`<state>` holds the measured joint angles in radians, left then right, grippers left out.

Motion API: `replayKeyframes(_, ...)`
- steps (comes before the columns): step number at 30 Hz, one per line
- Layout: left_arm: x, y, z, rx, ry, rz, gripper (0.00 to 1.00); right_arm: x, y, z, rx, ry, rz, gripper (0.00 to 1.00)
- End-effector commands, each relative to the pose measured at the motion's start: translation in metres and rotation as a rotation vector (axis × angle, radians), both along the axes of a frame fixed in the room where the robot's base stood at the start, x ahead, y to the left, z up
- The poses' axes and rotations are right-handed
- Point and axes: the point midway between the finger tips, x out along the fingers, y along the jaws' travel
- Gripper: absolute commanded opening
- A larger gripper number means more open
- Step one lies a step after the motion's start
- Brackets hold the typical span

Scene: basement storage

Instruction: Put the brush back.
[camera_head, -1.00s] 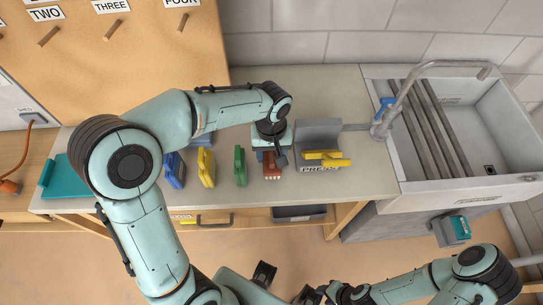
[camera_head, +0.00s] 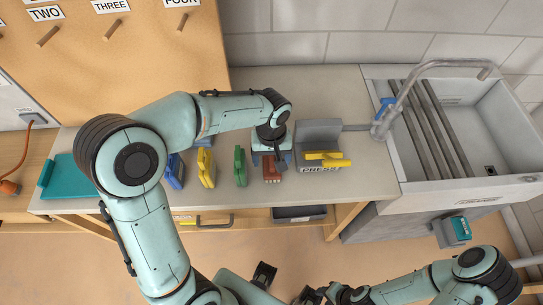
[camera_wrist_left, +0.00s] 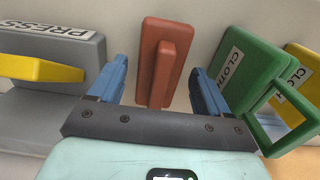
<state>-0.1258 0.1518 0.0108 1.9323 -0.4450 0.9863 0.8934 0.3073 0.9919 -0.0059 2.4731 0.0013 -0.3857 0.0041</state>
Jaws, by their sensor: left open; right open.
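A brick-red block (camera_head: 272,174) with a raised grip stands on the grey counter, left of the press; it may be the brush, but I read no label on it. In the left wrist view the red block (camera_wrist_left: 153,75) stands between the two blue fingers, with a gap on either side. My left gripper (camera_head: 271,160) is open around or just above it; I cannot tell the exact height. My right gripper (camera_head: 312,294) is open and empty at the bottom edge of the head view, away from the counter; it is partly cut off.
The grey press (camera_head: 318,136) with a yellow handle stands close on the right. A green cloth-labelled block (camera_head: 240,166), a yellow one (camera_head: 206,167) and a blue one (camera_head: 174,170) stand to the left. A sink (camera_head: 470,140) is at the right, a teal tray (camera_head: 68,176) at far left.

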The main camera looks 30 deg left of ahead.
Motion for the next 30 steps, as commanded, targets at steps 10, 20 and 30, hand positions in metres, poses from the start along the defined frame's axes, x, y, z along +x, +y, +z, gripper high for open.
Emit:
replayKeyframes(10,0.001,0.000,0.067,-0.002,-0.007,-0.001,0.78,0.006,0.000,0.011,0.000,-0.007,0.000,0.43)
replayKeyframes(20,0.001,0.000,0.117,-0.002,-0.003,0.000,0.78,0.010,0.000,0.019,0.001,-0.011,0.000,0.43)
replayKeyframes(30,0.000,0.000,0.121,-0.001,-0.001,0.000,0.78,0.010,0.000,0.020,0.001,-0.011,0.000,0.43)
